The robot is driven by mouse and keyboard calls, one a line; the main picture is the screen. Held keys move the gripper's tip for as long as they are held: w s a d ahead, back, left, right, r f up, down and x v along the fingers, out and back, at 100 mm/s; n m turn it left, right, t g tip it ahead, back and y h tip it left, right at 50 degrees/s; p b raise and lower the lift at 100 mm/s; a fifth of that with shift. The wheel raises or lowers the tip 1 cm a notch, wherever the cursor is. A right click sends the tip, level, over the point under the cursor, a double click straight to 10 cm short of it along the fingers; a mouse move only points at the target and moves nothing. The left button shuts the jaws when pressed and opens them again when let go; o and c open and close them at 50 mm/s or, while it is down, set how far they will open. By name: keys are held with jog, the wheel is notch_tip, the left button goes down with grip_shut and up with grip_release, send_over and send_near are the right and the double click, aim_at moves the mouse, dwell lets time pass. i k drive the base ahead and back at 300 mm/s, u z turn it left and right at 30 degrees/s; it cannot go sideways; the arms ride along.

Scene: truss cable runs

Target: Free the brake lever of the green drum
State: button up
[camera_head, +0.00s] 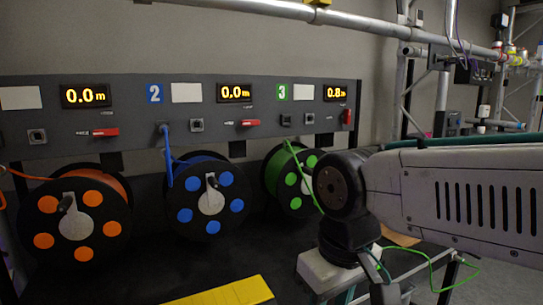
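The green drum (278,172) hangs under the grey panel, right of the blue one, its right part hidden by my arm. Its red brake lever (348,116) is on the panel below the display (335,93), which reads about 0.8 m. This lever stands upright, while the red levers of the orange drum (105,132) and the blue drum (249,123) lie level. My arm reaches in from the right and bends down in front of the green drum.
The orange drum (124,220) and blue drum (171,205) hang to the left, both displays at 0.0 m. A green cable (430,262) runs loosely at lower right. Metal truss tubes (350,22) cross the top and right. A yellow strip (235,292) lies at the bottom.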

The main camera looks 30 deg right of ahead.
aim_at(346, 118)
jog(key=k, duration=0.5)
jog(key=z, duration=1.6)
jog(key=i, duration=0.95)
jog(key=u, duration=0.9)
